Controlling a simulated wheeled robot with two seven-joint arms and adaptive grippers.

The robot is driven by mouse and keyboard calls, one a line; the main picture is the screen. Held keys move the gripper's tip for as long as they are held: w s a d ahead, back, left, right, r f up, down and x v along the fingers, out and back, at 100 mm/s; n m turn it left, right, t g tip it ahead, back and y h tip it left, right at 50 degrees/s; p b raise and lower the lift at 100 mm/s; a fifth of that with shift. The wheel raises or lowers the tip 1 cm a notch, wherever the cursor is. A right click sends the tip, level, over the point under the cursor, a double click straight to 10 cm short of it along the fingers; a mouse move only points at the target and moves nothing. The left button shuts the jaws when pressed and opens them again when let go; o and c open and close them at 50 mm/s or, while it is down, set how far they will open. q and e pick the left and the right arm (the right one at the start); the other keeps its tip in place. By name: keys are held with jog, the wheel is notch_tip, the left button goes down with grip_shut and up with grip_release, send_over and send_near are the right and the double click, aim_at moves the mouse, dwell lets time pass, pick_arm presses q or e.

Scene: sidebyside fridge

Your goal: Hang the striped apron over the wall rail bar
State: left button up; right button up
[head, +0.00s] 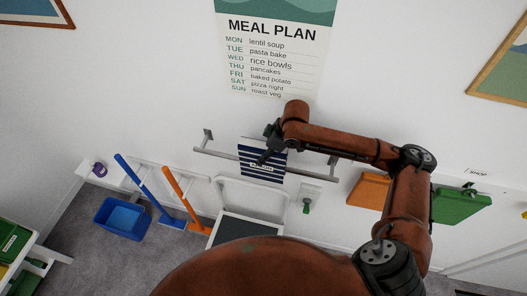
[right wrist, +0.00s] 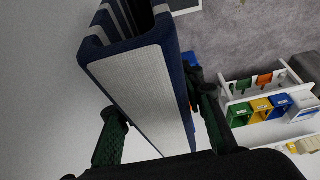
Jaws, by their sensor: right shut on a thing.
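The striped apron (head: 262,172), navy with white stripes and a small label, is in the middle of the head view. It overlaps the grey wall rail bar (head: 215,154) and hides the bar's middle stretch. I cannot tell whether it touches the bar. My right gripper (head: 268,155) is at the apron's upper part, shut on it. In the right wrist view, the apron (right wrist: 140,90) is a folded bundle with a broad pale face, between the two fingers of my right gripper (right wrist: 160,125). My left gripper is not in view.
A meal plan poster (head: 272,50) is above the rail. Below stand a blue bin (head: 122,218), a blue-handled broom (head: 143,185) and an orange-handled one (head: 182,197). Green (head: 462,205) and orange (head: 368,190) items are to the right of the rail.

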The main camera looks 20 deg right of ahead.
jog(key=shift+f+b, duration=1.35)
jog(key=shift+f, duration=3.65)
jog(key=o, duration=1.2)
jog(key=shift+c, duration=0.2)
jog(key=v, duration=1.2)
